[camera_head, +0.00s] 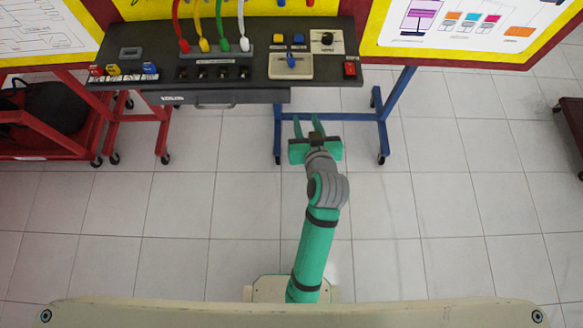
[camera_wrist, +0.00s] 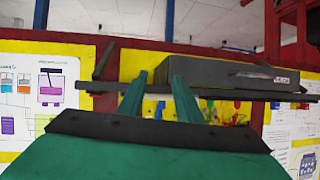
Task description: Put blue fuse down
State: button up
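My gripper (camera_head: 307,126) is in front of the dark bench (camera_head: 215,50), over the open floor in the head view. Its two green fingers stand apart with nothing between them, and they also show apart in the wrist view (camera_wrist: 158,90). A small blue piece (camera_head: 150,68) sits at the bench's left end, beside a yellow piece (camera_head: 113,69) and a red piece (camera_head: 96,70). Another blue piece (camera_head: 291,61) is on a beige block (camera_head: 290,70) at the right, and a blue block (camera_head: 298,39) lies behind it. I cannot tell which is the fuse.
Coloured cables (camera_head: 222,45) arch over the bench's middle. A red switch (camera_head: 350,69) is at its right end. A blue stand leg (camera_head: 383,125) and a red cart (camera_head: 45,140) are below. The tiled floor (camera_head: 460,190) at right is clear.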

jog(key=s+a+f+m+t+h, duration=0.1)
jog(key=s+f, duration=0.2)
jog(key=s, duration=0.8)
jog(key=s+a+f+t+h, duration=0.1)
jog(key=s+f, duration=0.2)
jog(key=s, duration=0.8)
jog(key=s+a+r, duration=0.2)
jog(key=s+r, duration=0.2)
jog(key=s, duration=0.4)
jog(key=shift+s+r+t, duration=0.25)
jog(key=shift+s+t, duration=0.05)
jog(key=shift+t, duration=0.1)
jog(key=shift+c, duration=0.5)
